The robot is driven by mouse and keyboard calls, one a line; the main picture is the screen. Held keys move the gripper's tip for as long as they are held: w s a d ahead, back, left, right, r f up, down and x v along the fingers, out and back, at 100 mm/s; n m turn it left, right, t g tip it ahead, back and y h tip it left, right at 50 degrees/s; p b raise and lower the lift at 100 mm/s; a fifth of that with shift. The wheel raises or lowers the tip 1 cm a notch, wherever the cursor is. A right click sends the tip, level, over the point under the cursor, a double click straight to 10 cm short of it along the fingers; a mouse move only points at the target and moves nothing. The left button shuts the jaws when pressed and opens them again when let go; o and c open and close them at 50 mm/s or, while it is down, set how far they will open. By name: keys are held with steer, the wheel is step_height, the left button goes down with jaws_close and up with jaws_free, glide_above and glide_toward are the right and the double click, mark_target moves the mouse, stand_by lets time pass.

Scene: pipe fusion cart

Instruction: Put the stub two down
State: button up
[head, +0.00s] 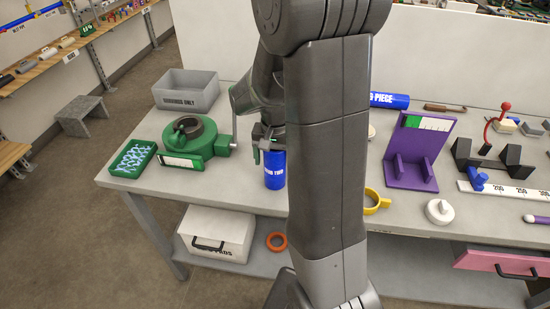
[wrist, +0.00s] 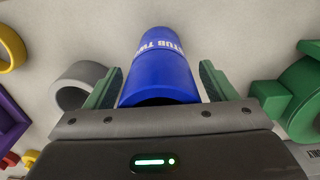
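Stub two (head: 275,171) is a blue cylinder with white lettering. It looks upright on the grey bench top near the front edge, left of my arm in the head view. My gripper (head: 268,135) is at its upper end. In the wrist view, stub two (wrist: 160,70) lies between the two green fingers of my gripper (wrist: 162,75), with a narrow gap on each side. The fingers are open and not pressed on it. My arm hides part of the bench behind and right of the stub.
A green clamp fixture (head: 185,157) and a green tray (head: 132,158) are to the left, a grey bin (head: 187,92) behind. A purple stand (head: 412,172), yellow ring (head: 376,203) and white cap (head: 439,212) are to the right. A grey ring (wrist: 72,86) shows in the wrist view.

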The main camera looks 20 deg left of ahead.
step_height(320, 180, up, 12)
steer(key=shift+r, duration=0.15)
stand_by(0.4)
